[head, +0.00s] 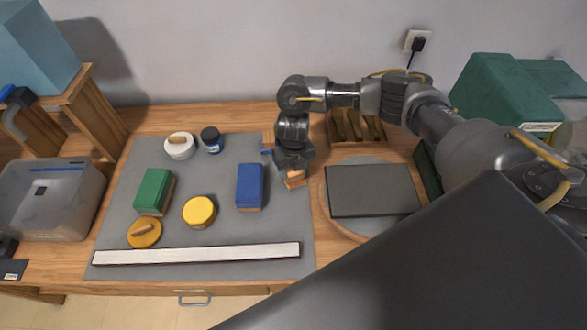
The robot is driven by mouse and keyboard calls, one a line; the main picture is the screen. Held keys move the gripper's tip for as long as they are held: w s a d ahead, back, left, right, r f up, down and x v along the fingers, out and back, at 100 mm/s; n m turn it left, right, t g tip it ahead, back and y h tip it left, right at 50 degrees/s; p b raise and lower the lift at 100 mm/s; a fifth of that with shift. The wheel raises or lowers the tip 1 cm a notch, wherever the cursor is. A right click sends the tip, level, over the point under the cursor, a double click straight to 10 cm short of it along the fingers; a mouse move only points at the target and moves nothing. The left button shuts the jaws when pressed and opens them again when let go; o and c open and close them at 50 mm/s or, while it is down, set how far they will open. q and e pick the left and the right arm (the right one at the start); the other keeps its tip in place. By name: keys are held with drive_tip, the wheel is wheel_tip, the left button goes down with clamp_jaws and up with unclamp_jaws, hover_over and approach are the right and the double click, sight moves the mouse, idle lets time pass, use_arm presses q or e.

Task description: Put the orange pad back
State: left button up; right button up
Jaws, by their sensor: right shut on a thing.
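The orange pad (295,179) is a small block, mostly hidden by my right gripper. My right gripper (294,170) points down and is shut on the pad, near the right edge of the grey mat (222,155). I cannot tell whether the pad touches the mat. The blue pad (250,186) lies on the mat just left of the gripper, and the green pad (153,191) lies farther left. My left gripper is not in view.
A yellow tin (199,212), a yellow disc (144,233), a white jar (179,146) and a dark jar (212,139) stand on the mat. A long white strip (198,254) lies in front. A dark slab (372,191) and a wooden rack (354,128) are to the right.

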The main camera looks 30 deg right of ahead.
drive_tip(key=shift+f, duration=0.2)
drive_tip(key=o, duration=0.9)
drive_tip(key=shift+o, duration=0.2)
drive_tip(key=shift+r, duration=0.1)
wheel_tip(320, 180, up, 12)
drive_tip(key=shift+r, duration=0.1)
drive_tip(key=shift+s, duration=0.1)
